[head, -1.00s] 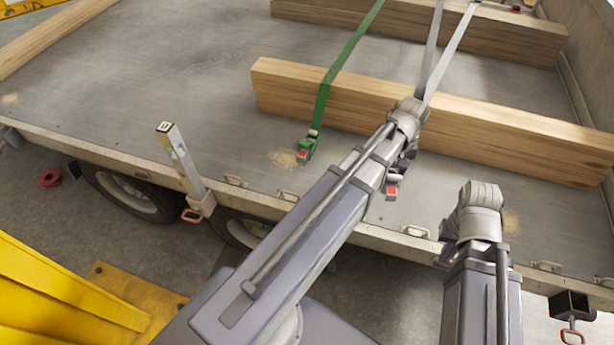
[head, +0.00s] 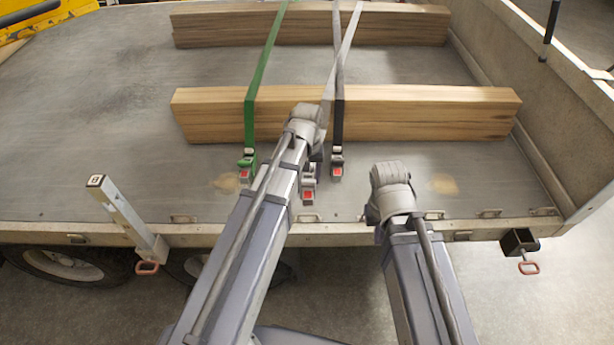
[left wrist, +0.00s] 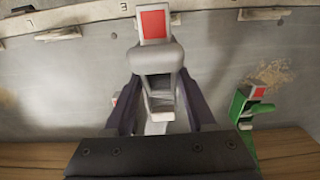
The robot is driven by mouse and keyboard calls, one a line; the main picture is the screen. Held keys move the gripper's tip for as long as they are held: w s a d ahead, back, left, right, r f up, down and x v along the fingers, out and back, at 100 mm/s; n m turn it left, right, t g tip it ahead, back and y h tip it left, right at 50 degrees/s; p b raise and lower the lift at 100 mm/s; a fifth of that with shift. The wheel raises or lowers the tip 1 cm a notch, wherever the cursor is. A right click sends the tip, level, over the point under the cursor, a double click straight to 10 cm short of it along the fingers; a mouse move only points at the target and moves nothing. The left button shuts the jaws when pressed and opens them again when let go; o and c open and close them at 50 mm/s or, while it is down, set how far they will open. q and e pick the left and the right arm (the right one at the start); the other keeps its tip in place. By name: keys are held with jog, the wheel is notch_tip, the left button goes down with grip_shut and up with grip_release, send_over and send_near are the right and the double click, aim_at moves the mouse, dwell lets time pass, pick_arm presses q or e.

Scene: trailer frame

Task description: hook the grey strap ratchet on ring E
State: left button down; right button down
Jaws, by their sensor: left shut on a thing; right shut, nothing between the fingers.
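The grey strap ratchet (head: 309,187), with a red patch, hangs at the end of my left arm over the trailer bed. In the left wrist view the ratchet (left wrist: 157,62) sits between the two dark fingers of my left gripper (left wrist: 160,92), which is shut on it. Its light grey strap (head: 350,42) runs back over the beams. Several metal rings line the bed's near edge, such as one ring (head: 183,218) on the left and another ring (head: 489,213) on the right.
A green strap ratchet (head: 246,166) lies left of the grey one. A dark strap's ratchet (head: 337,164) lies close on its right. Wooden beams (head: 420,112) cross the bed. A post (head: 122,210) stands at the left edge, and a side wall (head: 550,105) closes the right.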

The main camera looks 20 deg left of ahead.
pick_arm(q)
jog(key=shift+f+b, duration=4.45)
jog(key=shift+f, duration=0.1)
jog(key=shift+c, duration=0.7)
grip_release()
jog(key=shift+r, duration=0.1)
notch_tip(320, 180, up, 8)
jog(key=p, duration=0.8)
jog(key=s+d+r+m+y+p, duration=0.1)
jog(key=s+d+r+m+p, duration=0.3)
jog(key=s+d+m, duration=0.3)
jog(key=s+d, duration=0.3)
jog(key=s, duration=0.4)
jog(key=shift+d, duration=0.2)
